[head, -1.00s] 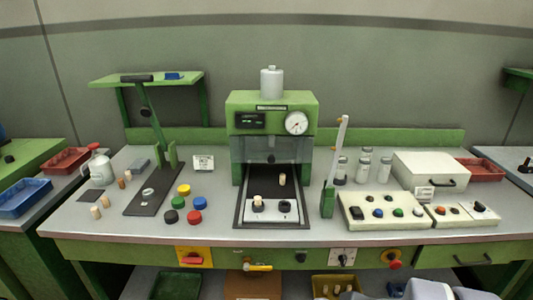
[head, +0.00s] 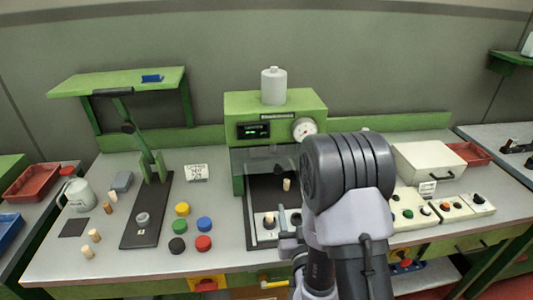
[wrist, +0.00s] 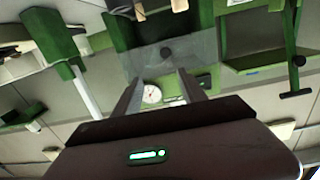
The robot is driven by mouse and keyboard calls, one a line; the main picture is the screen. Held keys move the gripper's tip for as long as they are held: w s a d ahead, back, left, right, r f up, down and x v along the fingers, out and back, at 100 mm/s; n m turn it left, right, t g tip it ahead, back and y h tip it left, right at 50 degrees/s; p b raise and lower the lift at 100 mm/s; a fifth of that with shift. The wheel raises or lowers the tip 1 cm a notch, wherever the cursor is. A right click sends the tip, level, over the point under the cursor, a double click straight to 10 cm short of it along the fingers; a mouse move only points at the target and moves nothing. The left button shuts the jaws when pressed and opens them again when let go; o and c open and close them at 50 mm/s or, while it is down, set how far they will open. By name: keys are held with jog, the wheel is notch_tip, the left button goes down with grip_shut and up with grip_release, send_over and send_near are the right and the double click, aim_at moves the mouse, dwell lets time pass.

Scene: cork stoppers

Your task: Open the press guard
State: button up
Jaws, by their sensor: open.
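The green press (head: 275,112) stands at the back middle of the bench, with a dial and a small display. Its guard (head: 255,160) is a clear panel hanging down across the front opening, with a small dark knob (head: 278,169). In the wrist view, which looks upside down, the guard (wrist: 195,50) and its knob (wrist: 166,53) lie just beyond the fingertips. My gripper (wrist: 158,76) is open and empty, its fingers pointing toward the knob and seemingly apart from it. In the head view my arm covers the press's right side, and the fingers are not clear.
A sliding bed with a white plate (head: 262,221) and cork stoppers lies below the guard. A lever press (head: 150,205), coloured caps (head: 204,224) and loose corks (head: 94,235) are on the left. Button boxes (head: 455,206) and a white case (head: 430,160) are on the right.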

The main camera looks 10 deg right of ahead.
send_near(279, 171)
jog(key=shift+n+y, duration=0.3)
jog(key=shift+n, duration=0.1)
jog(key=w+b, duration=0.1)
jog(key=w, duration=0.7)
jog(key=shift+w+d, duration=0.1)
grip_shut()
dwell(0.7)
